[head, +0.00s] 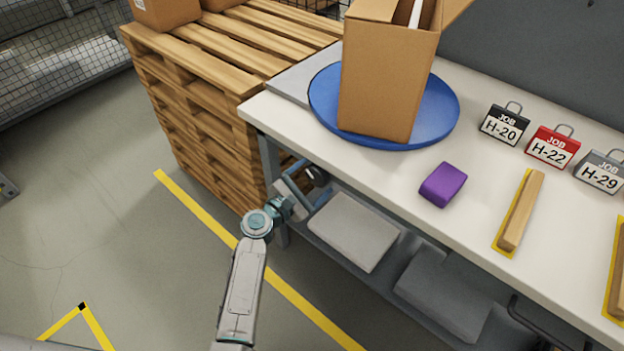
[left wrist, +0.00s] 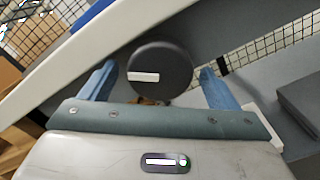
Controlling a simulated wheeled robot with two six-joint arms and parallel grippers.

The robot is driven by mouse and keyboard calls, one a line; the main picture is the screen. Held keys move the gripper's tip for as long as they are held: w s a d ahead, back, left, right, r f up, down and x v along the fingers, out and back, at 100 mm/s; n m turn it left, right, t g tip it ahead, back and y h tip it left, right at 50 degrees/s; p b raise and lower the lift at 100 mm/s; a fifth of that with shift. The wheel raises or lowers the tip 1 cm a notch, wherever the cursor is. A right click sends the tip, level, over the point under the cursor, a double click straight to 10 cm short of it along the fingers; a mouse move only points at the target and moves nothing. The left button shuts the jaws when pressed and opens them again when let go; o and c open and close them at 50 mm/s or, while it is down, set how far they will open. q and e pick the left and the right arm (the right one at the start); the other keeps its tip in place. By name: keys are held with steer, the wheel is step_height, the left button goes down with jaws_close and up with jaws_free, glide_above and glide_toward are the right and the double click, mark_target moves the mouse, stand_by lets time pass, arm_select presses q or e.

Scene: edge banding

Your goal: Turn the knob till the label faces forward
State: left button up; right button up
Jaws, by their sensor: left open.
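The knob (left wrist: 165,62) is a dark round disc with a white bar left of its centre, seen in the left wrist view. It also shows as a small dark shape (head: 319,176) below the bench edge in the head view. My left gripper (head: 309,183) is open, its blue fingers on either side of the knob; whether they touch it I cannot tell. An open cardboard box (head: 384,85) stands upright on a blue round turntable (head: 440,112) on the bench. No label shows on its visible sides. My right gripper is out of view.
The white bench (head: 400,168) overhangs a lower shelf with grey slabs (head: 352,230). A purple block (head: 443,184), wooden strips (head: 521,210) and job tags (head: 553,147) lie to the right. Stacked pallets (head: 205,130) stand left. The floor in front is clear.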

arm_select(q)
steer(key=shift+s+a+f, duration=0.1)
steer(key=shift+s+a, duration=0.1)
steer(key=b+v, duration=0.1)
steer(key=v, duration=0.9)
steer(key=shift+s, duration=0.15)
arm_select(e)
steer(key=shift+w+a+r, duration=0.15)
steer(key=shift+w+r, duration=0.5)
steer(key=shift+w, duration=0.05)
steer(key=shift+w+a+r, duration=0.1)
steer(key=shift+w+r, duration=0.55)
